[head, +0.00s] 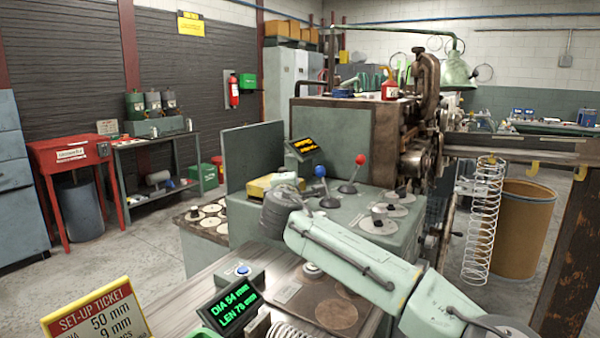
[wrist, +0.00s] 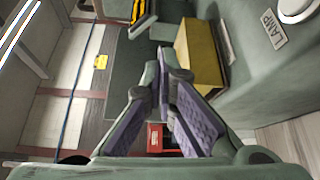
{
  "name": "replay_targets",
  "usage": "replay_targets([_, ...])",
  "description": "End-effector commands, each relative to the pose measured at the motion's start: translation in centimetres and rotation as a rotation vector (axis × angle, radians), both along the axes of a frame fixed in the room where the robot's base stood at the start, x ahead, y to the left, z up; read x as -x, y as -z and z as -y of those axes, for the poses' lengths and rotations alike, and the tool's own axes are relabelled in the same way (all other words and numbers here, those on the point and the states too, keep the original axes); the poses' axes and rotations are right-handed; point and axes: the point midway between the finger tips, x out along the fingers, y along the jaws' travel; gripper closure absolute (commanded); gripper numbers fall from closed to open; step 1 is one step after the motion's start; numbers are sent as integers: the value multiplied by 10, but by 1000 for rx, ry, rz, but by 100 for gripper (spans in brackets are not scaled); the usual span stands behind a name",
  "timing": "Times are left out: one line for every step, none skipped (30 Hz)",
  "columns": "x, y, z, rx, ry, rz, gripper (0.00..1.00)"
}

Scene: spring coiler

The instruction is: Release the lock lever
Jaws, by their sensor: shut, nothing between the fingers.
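Two levers stand on the green machine top in the head view: one with a blue knob (head: 320,171) and one with a red knob (head: 360,159). I cannot tell which, if either, is the lock lever; no lock label is readable. My gripper (head: 286,180) is left of the blue-knobbed lever and apart from it, near a yellow block (head: 258,187). In the wrist view my gripper (wrist: 173,72) has its purple-padded fingers together at the tips, with nothing between them. The yellow block (wrist: 198,55) is just beyond them; neither lever is recognisable in that view.
A tilted amber display (head: 304,148) stands behind my gripper. Black knobs on round plates (head: 379,222) sit right of the levers. A green-lettered display (head: 230,309) and a set-up ticket (head: 100,318) are in front. A label reading LAMP (wrist: 273,29) shows in the wrist view.

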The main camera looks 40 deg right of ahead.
Motion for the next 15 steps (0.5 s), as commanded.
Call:
replay_targets([0,0,0,0,0,0,100])
replay_targets([0,0,0,0,0,0,100])
replay_targets([0,0,0,0,-1,0,100])
replay_targets([-1,0,0,0,-1,0,100])
replay_targets([-2,0,1,0,-1,0,100])
replay_targets([-4,0,2,-1,-1,-1,100])
replay_targets([-6,0,3,-1,-1,-1,100])
replay_targets([-8,-1,5,-1,0,0,100])
replay_targets([-12,-1,8,-1,0,0,100])
replay_targets([-15,-1,11,-1,0,0,100])
replay_targets([-20,-1,14,0,1,-1,100])
replay_targets([-26,-1,18,0,0,-1,100])
replay_targets([-31,-1,23,0,1,-1,100])
replay_targets([-36,0,26,-1,1,-2,100])
replay_targets([-43,0,32,0,1,-1,100])
